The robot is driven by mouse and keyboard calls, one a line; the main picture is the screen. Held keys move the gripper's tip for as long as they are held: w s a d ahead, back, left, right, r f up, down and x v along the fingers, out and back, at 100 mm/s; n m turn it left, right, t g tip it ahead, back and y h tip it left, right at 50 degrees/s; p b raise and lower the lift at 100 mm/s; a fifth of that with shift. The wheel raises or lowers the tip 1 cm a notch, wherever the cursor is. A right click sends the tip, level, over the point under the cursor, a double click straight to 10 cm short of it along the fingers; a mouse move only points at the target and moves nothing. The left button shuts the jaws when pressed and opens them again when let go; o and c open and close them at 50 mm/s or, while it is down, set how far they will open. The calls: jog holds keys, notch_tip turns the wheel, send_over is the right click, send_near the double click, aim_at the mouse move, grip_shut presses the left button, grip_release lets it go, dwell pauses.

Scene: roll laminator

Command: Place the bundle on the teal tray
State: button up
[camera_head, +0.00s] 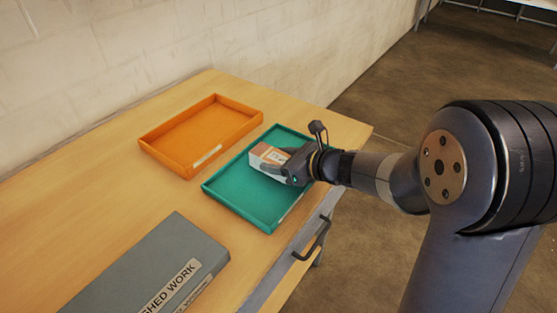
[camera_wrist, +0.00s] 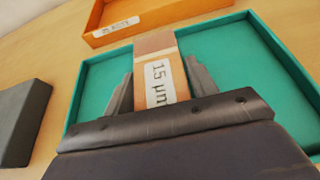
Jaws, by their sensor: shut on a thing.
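The bundle (camera_head: 268,157) is a small brown pack with a white label. In the wrist view the bundle (camera_wrist: 157,58) lies between my two fingers, its label reading "15 µm". My gripper (camera_head: 284,167) is shut on it, over the teal tray. The teal tray (camera_head: 238,206) is a shallow, empty-looking tray near the table's front right edge; its rim also shows in the wrist view (camera_wrist: 82,92). I cannot tell whether the bundle touches the tray floor. My gripper and arm hide part of the tray's right side.
An empty orange tray (camera_head: 185,139) with a white label stands behind and left of the teal tray; it shows in the wrist view (camera_wrist: 175,12). A grey box (camera_head: 160,270) labelled "...SHED WORK" lies at the front left. A drawer handle (camera_head: 314,240) juts from the table front.

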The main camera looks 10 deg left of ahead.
jog(key=shift+f, duration=0.15)
jog(key=o, duration=1.2)
jog(key=shift+o, duration=0.2)
jog(key=shift+r, duration=0.35)
jog(key=v, duration=1.1)
jog(key=shift+s+d+p, duration=0.2)
jog(key=shift+d+p, duration=0.1)
jog(key=shift+d, duration=0.1)
jog(key=shift+a, duration=0.1)
